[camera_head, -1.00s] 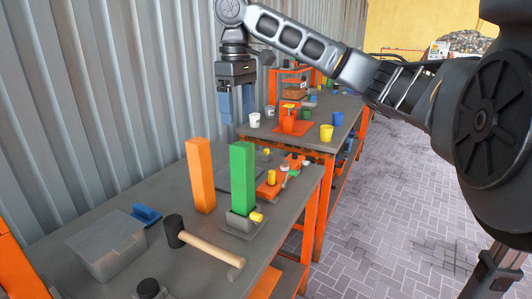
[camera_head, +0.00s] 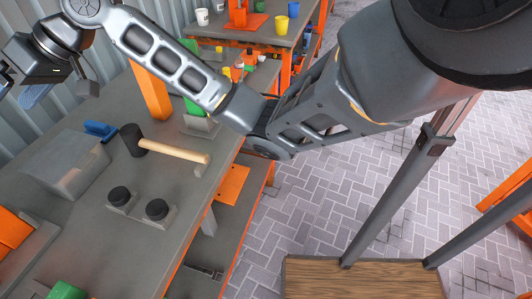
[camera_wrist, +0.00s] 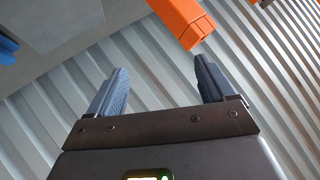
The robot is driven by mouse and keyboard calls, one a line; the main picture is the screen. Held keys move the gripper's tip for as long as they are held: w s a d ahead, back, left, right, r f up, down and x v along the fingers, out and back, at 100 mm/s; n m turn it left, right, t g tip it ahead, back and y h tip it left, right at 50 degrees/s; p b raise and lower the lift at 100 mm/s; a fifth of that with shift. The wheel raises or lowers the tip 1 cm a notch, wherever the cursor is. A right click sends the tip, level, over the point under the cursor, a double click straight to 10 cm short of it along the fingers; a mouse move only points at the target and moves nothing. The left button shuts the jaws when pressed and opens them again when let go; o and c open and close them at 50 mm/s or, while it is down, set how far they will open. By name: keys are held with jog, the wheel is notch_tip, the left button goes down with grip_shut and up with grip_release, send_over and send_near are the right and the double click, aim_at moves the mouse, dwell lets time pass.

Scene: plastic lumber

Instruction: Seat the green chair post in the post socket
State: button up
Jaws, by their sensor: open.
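The green chair post (camera_head: 192,106) is mostly hidden behind my arm in the head view. Its lower end shows at the grey post socket (camera_head: 201,127) on the near bench. My arm covers part of that area, so I cannot tell how deep the post sits now. My gripper (camera_head: 20,88) is at the far left of the head view, away from the post, near the corrugated wall. In the wrist view my gripper (camera_wrist: 160,66) is open with nothing between its fingers. The green post is not seen there.
An orange post (camera_head: 153,95) stands left of the socket; it also shows in the wrist view (camera_wrist: 186,20). A mallet (camera_head: 172,150), a grey box (camera_head: 66,165), a blue piece (camera_head: 100,130) and two black-knobbed blocks (camera_head: 122,197) lie on the bench (camera_head: 130,255). Corrugated wall (camera_wrist: 270,110) is close.

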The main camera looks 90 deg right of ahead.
jog(key=a+f+m+t, duration=0.3)
jog(key=a+f+t, duration=0.2)
jog(key=a, duration=0.7)
jog(key=s+a+f+m+h, duration=0.1)
jog(key=s+a+f+h, duration=0.1)
jog(key=s+f, duration=0.2)
jog(key=s+a+f+m+h, duration=0.1)
jog(key=s+f, duration=0.4)
jog(key=s, duration=0.5)
jog(key=s+a+f+m+h, duration=0.1)
jog(key=s+a+f+h, duration=0.1)
jog(key=s, duration=0.5)
jog(key=shift+s+a+f+m+h, duration=0.15)
jog(key=shift+s+f+h, duration=0.1)
jog(key=shift+f, duration=0.35)
jog(key=shift+s+a+f+m+h, duration=0.15)
jog(key=shift+f+h, duration=0.1)
jog(key=shift+f, duration=0.3)
jog(key=s+d+r+n, duration=0.1)
jog(key=s+d+n, duration=0.1)
jog(key=s, duration=0.9)
jog(key=s+d+r+n, duration=0.2)
jog(key=s+n, duration=0.3)
jog(key=s, duration=0.5)
jog(key=shift+s+r, duration=0.25)
jog(key=shift+s, duration=0.1)
jog(key=shift+c, duration=0.3)
